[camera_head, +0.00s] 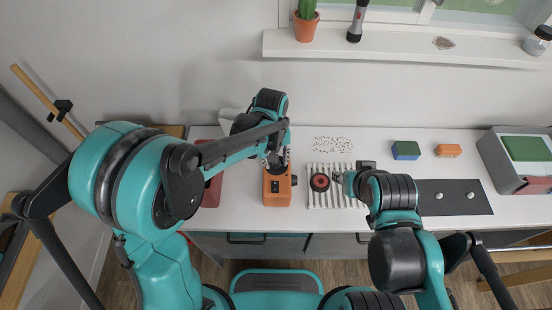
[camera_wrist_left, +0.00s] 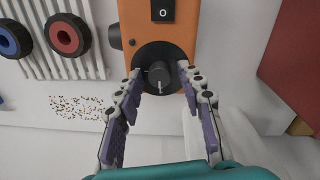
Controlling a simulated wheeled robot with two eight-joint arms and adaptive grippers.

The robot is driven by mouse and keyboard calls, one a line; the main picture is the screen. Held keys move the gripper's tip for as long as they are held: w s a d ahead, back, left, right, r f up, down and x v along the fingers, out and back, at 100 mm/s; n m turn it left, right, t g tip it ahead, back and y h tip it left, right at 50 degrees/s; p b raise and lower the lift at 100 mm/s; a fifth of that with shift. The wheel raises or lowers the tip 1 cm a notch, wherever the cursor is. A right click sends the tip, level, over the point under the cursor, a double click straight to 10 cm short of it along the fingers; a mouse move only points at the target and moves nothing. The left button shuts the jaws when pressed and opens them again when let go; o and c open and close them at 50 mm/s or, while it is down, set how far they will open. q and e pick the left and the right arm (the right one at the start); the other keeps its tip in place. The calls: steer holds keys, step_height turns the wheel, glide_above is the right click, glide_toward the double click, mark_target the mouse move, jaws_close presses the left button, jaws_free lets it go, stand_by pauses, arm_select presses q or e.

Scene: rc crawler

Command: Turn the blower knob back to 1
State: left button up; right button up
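The orange blower (camera_head: 277,190) stands on the white table, and it also shows in the left wrist view (camera_wrist_left: 188,40). Its dark round knob (camera_wrist_left: 159,76) sits on a black disc, with a pale pointer mark toward the bottom of the picture. Scale numbers are not readable. A black switch marked O (camera_wrist_left: 163,11) is on the same face. My left gripper (camera_wrist_left: 161,74) is open, its fingertips on either side of the knob with small visible gaps; in the head view it covers the blower's upper part. My right gripper (camera_head: 346,178) is beside the rack, its fingers too small to judge.
A white ribbed rack (camera_head: 340,199) with a red-hubbed wheel (camera_head: 320,182) stands right of the blower. A red tray (camera_head: 212,190) is at its left. Scattered small bits (camera_head: 333,145) lie behind the rack. A dark mat (camera_head: 455,198) is farther right.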

arm_select(q)
step_height(320, 180, up, 12)
steer(key=shift+a, duration=0.25)
stand_by(0.5)
steer(key=shift+s, duration=0.1)
